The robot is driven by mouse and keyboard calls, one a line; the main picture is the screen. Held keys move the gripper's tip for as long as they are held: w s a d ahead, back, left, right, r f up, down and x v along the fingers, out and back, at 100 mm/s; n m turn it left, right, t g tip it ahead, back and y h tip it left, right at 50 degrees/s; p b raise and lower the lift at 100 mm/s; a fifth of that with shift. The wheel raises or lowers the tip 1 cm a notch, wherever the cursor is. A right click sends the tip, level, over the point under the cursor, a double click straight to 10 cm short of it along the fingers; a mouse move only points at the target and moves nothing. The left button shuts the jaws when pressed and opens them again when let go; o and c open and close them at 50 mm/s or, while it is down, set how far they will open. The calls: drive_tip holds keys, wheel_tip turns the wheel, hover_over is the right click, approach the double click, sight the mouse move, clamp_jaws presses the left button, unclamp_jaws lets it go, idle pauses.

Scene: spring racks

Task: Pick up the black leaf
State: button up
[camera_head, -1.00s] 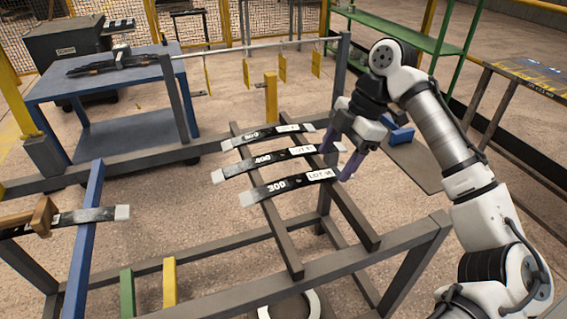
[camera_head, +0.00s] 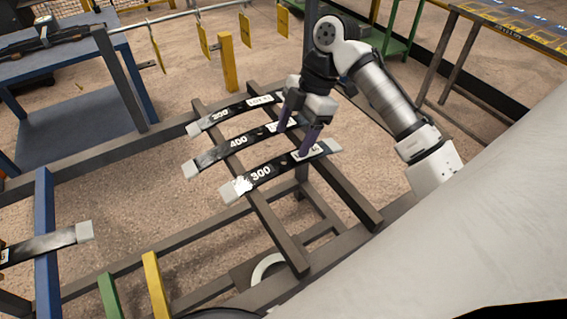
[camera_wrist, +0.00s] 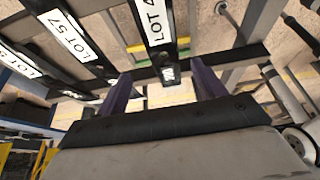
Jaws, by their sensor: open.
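Three black curved leaves with grey ends lie side by side across two dark rails. The nearest leaf (camera_head: 277,171) reads 300, the middle leaf (camera_head: 214,152) reads 400, and the far leaf (camera_head: 236,112) has a less clear number. My gripper (camera_head: 294,138) is open over the right part of the rack, its purple fingers near the white labels of the 300 and 400 leaves. In the wrist view, one leaf's end (camera_wrist: 168,73) lies ahead between the two fingers (camera_wrist: 162,86). Contact cannot be told. Another black leaf (camera_head: 45,243) lies at left.
A blue post (camera_head: 46,235) supports the left leaf. Green (camera_head: 110,296) and yellow (camera_head: 156,285) bars stand at the front. A yellow post (camera_head: 227,62) and hanging yellow tags (camera_head: 202,40) are behind the rack. A blue table (camera_head: 75,120) stands at back left.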

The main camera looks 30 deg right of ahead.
sight(285, 162)
drive_tip(key=shift+s+p+x, duration=0.15)
drive_tip(key=shift+p+x, duration=0.05)
drive_tip(key=shift+x, duration=1.5)
drive_tip(key=shift+s+p+x, duration=0.15)
drive_tip(key=shift+x, duration=1.55)
drive_tip(key=shift+d, duration=0.1)
drive_tip(key=shift+c, duration=0.4)
clamp_jaws()
